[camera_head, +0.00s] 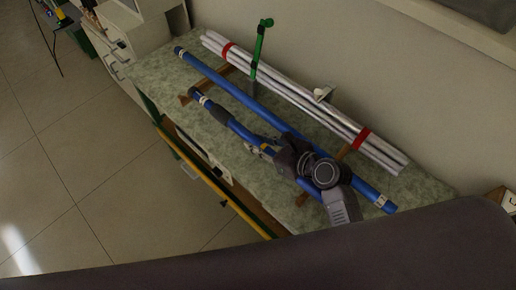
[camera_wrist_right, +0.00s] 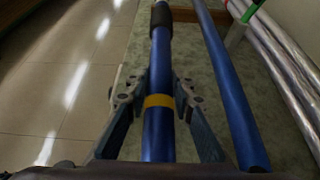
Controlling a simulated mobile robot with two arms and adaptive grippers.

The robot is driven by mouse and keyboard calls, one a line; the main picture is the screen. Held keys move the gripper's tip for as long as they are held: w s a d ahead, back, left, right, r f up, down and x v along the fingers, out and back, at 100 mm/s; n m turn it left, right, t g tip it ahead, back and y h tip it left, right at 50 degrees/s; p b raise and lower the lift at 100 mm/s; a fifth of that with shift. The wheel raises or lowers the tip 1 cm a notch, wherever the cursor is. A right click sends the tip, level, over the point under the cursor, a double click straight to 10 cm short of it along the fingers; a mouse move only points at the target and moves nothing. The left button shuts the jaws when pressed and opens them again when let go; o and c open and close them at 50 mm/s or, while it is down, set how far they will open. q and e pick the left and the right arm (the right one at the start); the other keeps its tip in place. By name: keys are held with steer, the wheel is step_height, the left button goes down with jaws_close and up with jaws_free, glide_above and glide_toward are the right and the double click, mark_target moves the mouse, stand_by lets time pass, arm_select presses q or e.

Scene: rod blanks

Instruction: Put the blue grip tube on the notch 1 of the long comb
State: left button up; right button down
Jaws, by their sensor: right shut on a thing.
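The blue grip tube (camera_head: 240,130), with a dark grip sleeve and a yellow band, lies lengthwise along the table's front side. My right gripper (camera_head: 266,148) is shut on it; in the right wrist view the fingers (camera_wrist_right: 160,88) flank the tube (camera_wrist_right: 158,132) at its yellow band. Two brown wooden bars cross under the tubes, one at the far left (camera_head: 185,98) and one near my gripper (camera_head: 344,153). I cannot tell which is the long comb, and their notches are too small to make out. Whether the tube touches the bars is unclear. My left gripper is not in view.
A longer plain blue tube (camera_head: 232,91) lies behind the grip tube, roughly parallel. Silver tubes (camera_head: 295,92) with red bands lie at the back by the wall. The green mottled tabletop (camera_head: 155,72) is bare at the left.

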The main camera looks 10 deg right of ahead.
mark_target(306, 184)
steer(key=shift+f, duration=1.85)
steer(key=shift+f+b, duration=0.3)
steer(key=shift+f, duration=0.25)
steer(key=c, duration=1.7)
jaws_free()
steer(key=shift+o, duration=0.2)
steer(key=shift+r, duration=0.15)
steer(key=v, duration=1.2)
steer(key=shift+r+b, duration=0.3)
steer(key=shift+r, duration=0.2)
